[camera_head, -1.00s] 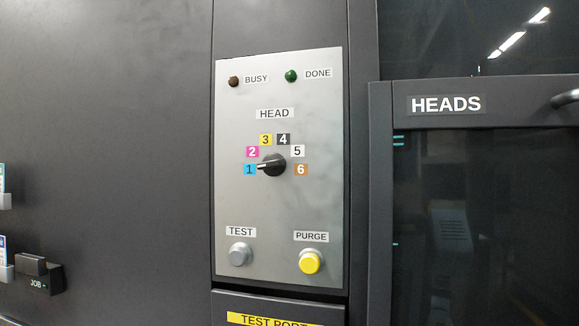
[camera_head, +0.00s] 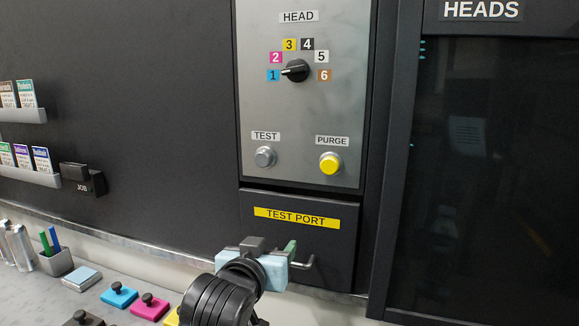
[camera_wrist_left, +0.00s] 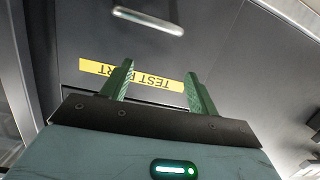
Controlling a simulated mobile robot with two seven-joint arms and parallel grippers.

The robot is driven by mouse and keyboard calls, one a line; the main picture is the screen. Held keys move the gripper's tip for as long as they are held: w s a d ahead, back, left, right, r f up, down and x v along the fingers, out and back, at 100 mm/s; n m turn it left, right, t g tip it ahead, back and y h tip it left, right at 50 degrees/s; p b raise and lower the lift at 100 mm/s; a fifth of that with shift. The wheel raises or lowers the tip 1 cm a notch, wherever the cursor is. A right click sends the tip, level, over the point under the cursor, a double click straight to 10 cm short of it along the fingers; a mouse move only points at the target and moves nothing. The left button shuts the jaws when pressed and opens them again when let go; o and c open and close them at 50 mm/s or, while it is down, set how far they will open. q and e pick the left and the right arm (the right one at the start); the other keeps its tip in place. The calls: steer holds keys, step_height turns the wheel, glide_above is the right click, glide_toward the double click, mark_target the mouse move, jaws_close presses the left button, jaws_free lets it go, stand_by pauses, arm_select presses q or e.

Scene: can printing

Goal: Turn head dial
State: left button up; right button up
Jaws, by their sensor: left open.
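The black head dial (camera_head: 296,70) is on the grey panel, and its pointer is turned left toward the blue 1. The numbers 1 to 6 form an arc around it. My left gripper (camera_head: 284,250) is below the panel, in front of the TEST PORT door (camera_head: 338,236), well below the dial and not touching it. In the left wrist view its two green fingers (camera_wrist_left: 158,75) stand apart with nothing between them, with the yellow TEST PORT label (camera_wrist_left: 150,83) behind. The dial is not in the left wrist view. My right gripper is not in view.
The TEST button (camera_head: 265,157) and yellow PURGE button (camera_head: 330,163) sit below the dial. A bar handle (camera_head: 308,264) juts from the test port door beside my gripper. The HEADS door (camera_head: 480,160) is at right. Coloured knobbed blocks (camera_head: 150,305) lie on the counter at lower left.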

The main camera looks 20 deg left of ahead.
arm_select(q)
step_height(320, 180, up, 18)
steer(key=d+n+t, duration=0.1)
steer(key=d+t, duration=0.1)
steer(key=t, duration=0.5)
glide_toward(292, 69)
steer(key=w, duration=0.1)
steer(key=shift+n+y, duration=0.3)
steer(key=shift+x, duration=4.2)
steer(key=shift+d+r, duration=0.1)
steer(key=shift+s, duration=0.1)
steer(key=c, duration=1)
